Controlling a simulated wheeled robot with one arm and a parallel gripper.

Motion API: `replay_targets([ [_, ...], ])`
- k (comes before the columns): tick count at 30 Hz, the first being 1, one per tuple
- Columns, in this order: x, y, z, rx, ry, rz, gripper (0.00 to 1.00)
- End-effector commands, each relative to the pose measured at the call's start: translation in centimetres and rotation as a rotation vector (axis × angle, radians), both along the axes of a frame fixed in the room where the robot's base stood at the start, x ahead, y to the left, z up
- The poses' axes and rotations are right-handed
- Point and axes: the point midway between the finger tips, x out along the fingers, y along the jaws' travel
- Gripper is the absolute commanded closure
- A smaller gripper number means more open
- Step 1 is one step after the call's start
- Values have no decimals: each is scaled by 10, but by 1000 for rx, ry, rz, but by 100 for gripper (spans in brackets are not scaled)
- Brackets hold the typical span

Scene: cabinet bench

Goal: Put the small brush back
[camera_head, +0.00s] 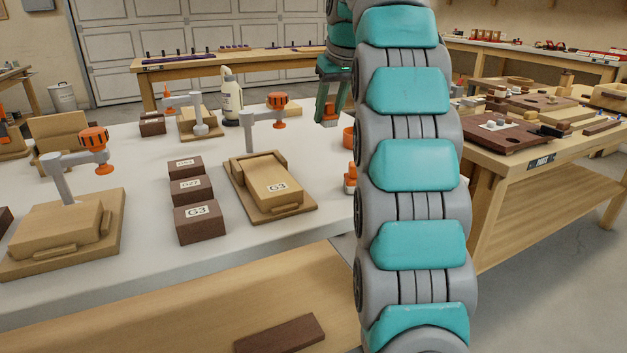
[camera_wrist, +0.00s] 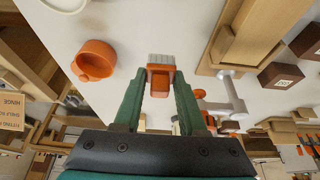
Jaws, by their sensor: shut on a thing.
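My gripper (camera_head: 332,98) is shut on the small brush (camera_head: 331,121) and holds it bristles down, above the far right part of the white bench. In the wrist view my gripper's green fingers (camera_wrist: 160,82) pinch the brush's orange handle, and its pale bristles (camera_wrist: 161,59) point away from the wrist. An orange cup (camera_wrist: 97,58) with a side loop stands on the bench, to the left of the brush in the wrist view. In the head view the cup (camera_head: 348,138) is partly hidden behind my arm. The brush is apart from the cup.
A wooden fixture with a block marked G3 (camera_head: 270,180), dark labelled blocks (camera_head: 199,222) and a clamp post (camera_head: 250,135) stand left of my arm. A small orange-capped bottle (camera_head: 350,180) is close beside the arm. A white bottle (camera_head: 232,97) stands behind. Bare bench lies between them.

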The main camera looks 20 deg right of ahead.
Motion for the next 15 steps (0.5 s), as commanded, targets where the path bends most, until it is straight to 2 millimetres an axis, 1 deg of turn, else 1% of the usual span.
replay_targets([
  [5,0,0,-14,0,2,0,100],
  [9,0,0,-31,0,2,1,100],
  [11,-1,1,-31,1,4,2,100],
  [15,-2,1,-42,0,4,1,100],
])
